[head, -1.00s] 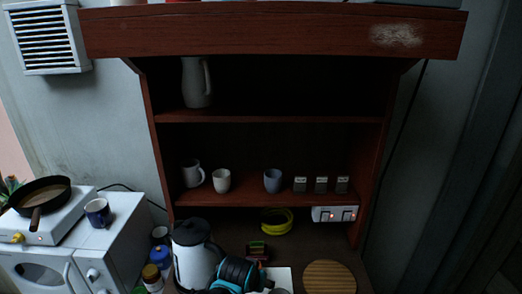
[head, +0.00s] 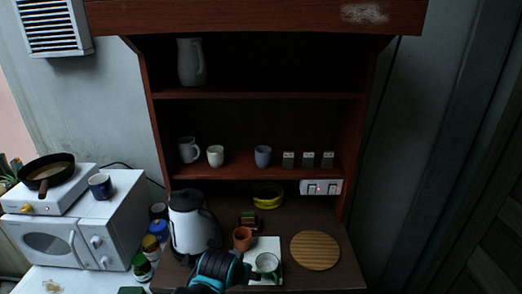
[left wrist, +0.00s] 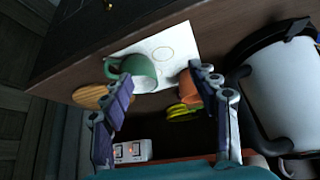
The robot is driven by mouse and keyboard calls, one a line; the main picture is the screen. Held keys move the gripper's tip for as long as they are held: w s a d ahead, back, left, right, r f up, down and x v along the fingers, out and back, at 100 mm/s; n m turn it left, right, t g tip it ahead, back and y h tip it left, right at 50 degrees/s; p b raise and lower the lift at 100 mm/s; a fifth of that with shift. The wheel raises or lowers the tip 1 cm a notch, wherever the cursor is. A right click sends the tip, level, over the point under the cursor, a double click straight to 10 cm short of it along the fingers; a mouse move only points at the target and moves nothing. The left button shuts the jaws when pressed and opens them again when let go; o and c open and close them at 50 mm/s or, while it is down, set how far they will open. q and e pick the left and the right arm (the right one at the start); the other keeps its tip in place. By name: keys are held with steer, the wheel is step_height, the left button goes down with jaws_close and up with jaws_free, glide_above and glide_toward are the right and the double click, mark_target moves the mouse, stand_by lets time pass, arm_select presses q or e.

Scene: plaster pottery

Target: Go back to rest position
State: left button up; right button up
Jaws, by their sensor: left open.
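My left gripper (left wrist: 163,78) is open and empty in the left wrist view, its two fingers spread apart. In the head view my left arm comes up at the bottom centre and its fingers cannot be made out. A green mug (head: 266,263) stands on a white sheet (head: 262,244) on the desk, right of the arm. It also shows in the left wrist view (left wrist: 140,67), near the left finger. An orange cup (head: 242,238) stands just behind the arm and is partly covered by the right finger in the left wrist view (left wrist: 190,88). My right gripper is not in view.
A white kettle (head: 192,225) stands close left of the arm. A round wooden board (head: 315,250) lies at the right. A microwave (head: 60,240) is at the left.

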arm_select(q)
steer(key=s+a+f+n+b, duration=0.1)
steer(key=s+a+f+b, duration=0.1)
steer(key=s+a, duration=0.4)
steer(key=s+a+f+n+y+b, duration=0.1)
steer(key=s+a+f+b, duration=0.1)
steer(key=s+a+b, duration=0.2)
steer(key=s+a, duration=0.2)
steer(key=s, duration=0.2)
steer(key=shift+s+a+f+n+t+y+b, duration=0.15)
steer(key=shift+a+f+n+t+y+b, duration=0.15)
steer(key=shift+f+n+t+b, duration=0.1)
steer(key=shift+r, duration=0.1)
